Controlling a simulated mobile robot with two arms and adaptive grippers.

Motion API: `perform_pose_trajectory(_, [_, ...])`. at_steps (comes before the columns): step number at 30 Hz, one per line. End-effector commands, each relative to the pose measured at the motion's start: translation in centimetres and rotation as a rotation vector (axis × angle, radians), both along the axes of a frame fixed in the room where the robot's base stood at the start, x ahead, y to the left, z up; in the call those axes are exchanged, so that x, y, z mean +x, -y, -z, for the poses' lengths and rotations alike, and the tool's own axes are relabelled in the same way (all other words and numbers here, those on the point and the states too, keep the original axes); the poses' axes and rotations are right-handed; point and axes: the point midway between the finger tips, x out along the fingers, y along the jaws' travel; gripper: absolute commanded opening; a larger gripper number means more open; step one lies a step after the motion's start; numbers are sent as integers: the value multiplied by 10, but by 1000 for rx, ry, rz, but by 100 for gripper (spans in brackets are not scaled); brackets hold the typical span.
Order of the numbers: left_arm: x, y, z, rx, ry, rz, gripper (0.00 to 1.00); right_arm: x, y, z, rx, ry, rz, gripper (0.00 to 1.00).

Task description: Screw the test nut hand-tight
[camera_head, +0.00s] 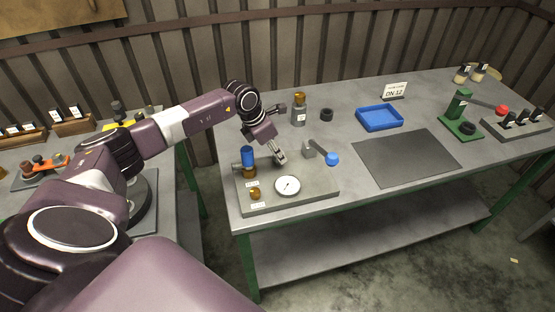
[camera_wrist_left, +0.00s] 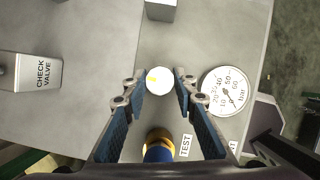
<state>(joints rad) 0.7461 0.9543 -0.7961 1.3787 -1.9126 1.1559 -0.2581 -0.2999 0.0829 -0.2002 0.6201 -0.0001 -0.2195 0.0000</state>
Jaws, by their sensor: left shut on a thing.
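My left gripper (camera_head: 280,160) points down over the grey test plate (camera_head: 315,186). In the left wrist view its fingers (camera_wrist_left: 158,92) are closed about a small round white piece (camera_wrist_left: 159,80) with a yellow spot. I cannot tell whether this piece is the test nut. A blue cylinder on a brass base (camera_head: 247,158) stands on the plate left of the gripper; it also shows beside the TEST label in the wrist view (camera_wrist_left: 157,147). A small brass piece (camera_head: 255,194) sits at the plate's front left. The right gripper is out of view.
A round gauge (camera_head: 288,185) lies in front of the gripper, and a grey block with a blue-knobbed lever (camera_head: 309,150) is right of it. A check valve (camera_head: 298,115) stands behind. A blue tray (camera_head: 380,117) and dark mat (camera_head: 405,157) lie further right.

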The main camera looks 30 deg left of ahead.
Motion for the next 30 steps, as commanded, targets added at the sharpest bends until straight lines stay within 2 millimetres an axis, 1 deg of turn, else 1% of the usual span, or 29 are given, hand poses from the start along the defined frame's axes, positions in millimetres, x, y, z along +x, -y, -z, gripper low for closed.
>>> perform_pose_trajectory(1, [3, -2, 5, 0, 8, 37, 2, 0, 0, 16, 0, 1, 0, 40])
perform_pose_trajectory(3, [3, -2, 5, 0, 8, 93, 2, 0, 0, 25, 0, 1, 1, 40])
perform_pose_trajectory(9, [3, -2, 3, -1, 7, 242, 2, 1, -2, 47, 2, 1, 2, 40])
perform_pose_trajectory(12, [3, -2, 2, -1, 7, 305, 2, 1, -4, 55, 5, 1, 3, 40])
perform_pose_trajectory(19, [4, -3, -1, -1, 8, 402, 2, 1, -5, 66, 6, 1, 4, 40])
perform_pose_trajectory(30, [4, -3, -3, 1, 8, 442, 2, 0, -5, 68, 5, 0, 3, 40])
